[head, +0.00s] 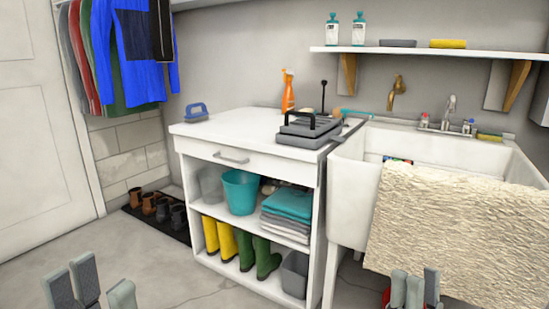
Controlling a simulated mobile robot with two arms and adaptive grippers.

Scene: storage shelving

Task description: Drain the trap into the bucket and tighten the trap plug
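A teal bucket (240,191) stands on the upper shelf of the white cabinet, and a grey bucket (210,183) is beside it. The white sink (345,195) stands right of the cabinet. A cream towel (455,230) hangs over its front. The trap and its plug are not visible; the towel and sink front cover much of the space below. My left gripper (102,290) is at the bottom left, with its fingers apart and nothing between them. My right gripper (418,288) is at the bottom right in front of the towel; its opening is unclear. Both are far from the teal bucket.
A black-handled grey case (308,130), an orange spray bottle (288,92) and a blue brush (196,112) are on the cabinet top. Boots (220,238) and a grey bin (294,274) stand below. A red object (386,297) shows partly under the sink.

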